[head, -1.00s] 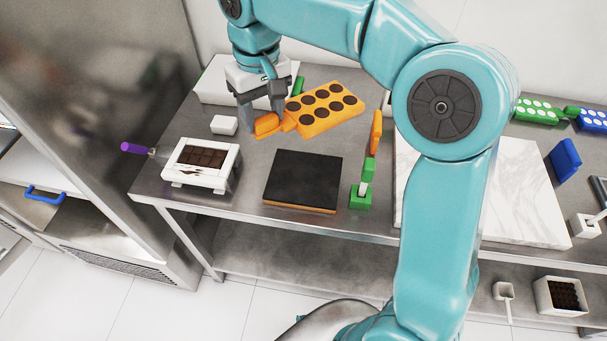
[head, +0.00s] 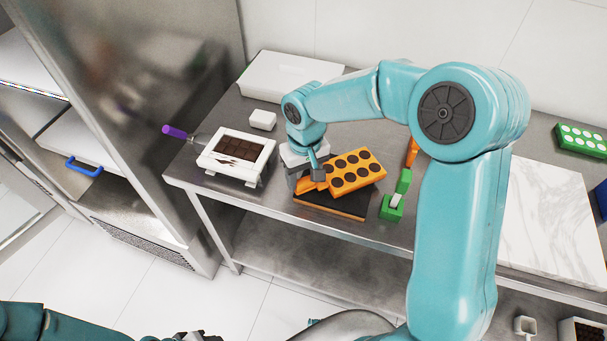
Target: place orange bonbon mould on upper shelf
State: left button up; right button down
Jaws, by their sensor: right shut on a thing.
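The orange bonbon mould (head: 358,170) has rows of dark round cavities and a handle at its left end. My right gripper (head: 312,186) is shut on that handle. The mould is over the dark square slab (head: 345,204) on the steel table and hides much of it; I cannot tell how far above it is. Shelves (head: 75,140) show inside the open steel cabinet at the left. The upper one (head: 25,65) is at the left edge of the head view. Part of my left arm shows at the bottom left; its gripper (head: 196,338) is cut off by the frame edge.
A white frame with a chocolate slab (head: 237,158) and a purple-handled tool (head: 178,132) lie on the table's left. A white box (head: 290,75) stands behind. A green-based item (head: 393,205) stands right of the mould. The cabinet's steel panel (head: 150,100) rises beside the table.

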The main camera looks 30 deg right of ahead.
jog(key=shift+f, duration=0.2)
jog(key=c, duration=0.8)
grip_release()
jog(key=o, duration=0.4)
jog(key=shift+d, duration=0.1)
jog(key=shift+w, duration=0.1)
